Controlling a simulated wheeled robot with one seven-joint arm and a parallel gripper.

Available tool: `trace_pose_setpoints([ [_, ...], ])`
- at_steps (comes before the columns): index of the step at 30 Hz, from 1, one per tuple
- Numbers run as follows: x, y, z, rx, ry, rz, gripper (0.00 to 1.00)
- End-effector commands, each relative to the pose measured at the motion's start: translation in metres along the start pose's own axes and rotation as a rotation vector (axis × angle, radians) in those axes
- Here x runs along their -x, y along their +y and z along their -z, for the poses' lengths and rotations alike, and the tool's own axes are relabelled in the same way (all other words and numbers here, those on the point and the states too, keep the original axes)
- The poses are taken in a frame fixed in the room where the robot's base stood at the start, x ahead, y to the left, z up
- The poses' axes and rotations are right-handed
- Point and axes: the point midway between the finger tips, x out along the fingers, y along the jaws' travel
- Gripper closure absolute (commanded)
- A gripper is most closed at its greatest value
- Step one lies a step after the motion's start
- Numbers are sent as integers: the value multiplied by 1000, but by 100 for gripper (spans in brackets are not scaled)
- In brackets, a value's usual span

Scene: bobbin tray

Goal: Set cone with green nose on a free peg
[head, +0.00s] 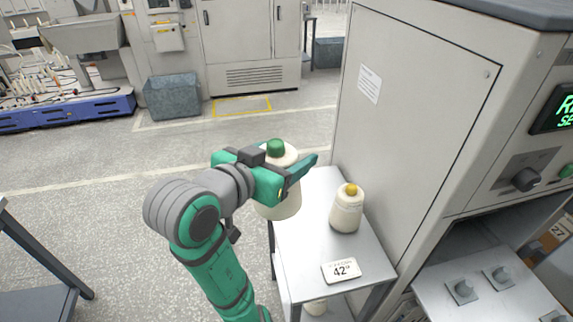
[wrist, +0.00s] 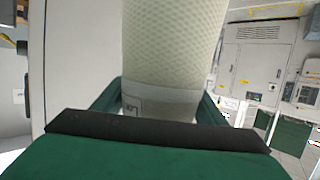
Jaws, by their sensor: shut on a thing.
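The cone with the green nose (head: 284,203) is a cream yarn cone, upright, its green tip at the top. My gripper (head: 300,176) is shut around its upper part. The cone is at the left edge of the small metal table; I cannot tell whether it touches the top. In the wrist view the cone (wrist: 172,45) fills the middle between my fingers (wrist: 160,108), and its tip is out of view. Two square-based grey pegs (head: 462,290) (head: 498,277) stand empty on the metal tray (head: 482,309) at the lower right. A third peg (head: 553,316) is cut off by the frame edge.
A cone with a yellow nose (head: 347,212) stands on the small table (head: 306,235), right of my gripper. A "42" sign (head: 341,270) lies at the table's front. The tall grey machine cabinet (head: 415,110) rises behind and overhangs the tray. Open floor lies left.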

Motion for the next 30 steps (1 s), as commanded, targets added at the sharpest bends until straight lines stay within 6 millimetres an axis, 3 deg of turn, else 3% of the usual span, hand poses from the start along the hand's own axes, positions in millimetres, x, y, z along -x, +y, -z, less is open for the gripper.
trace_pose_setpoints([
  [15,15,0,50,-1,2,1,67],
  [30,17,0,55,0,1,0,67],
])
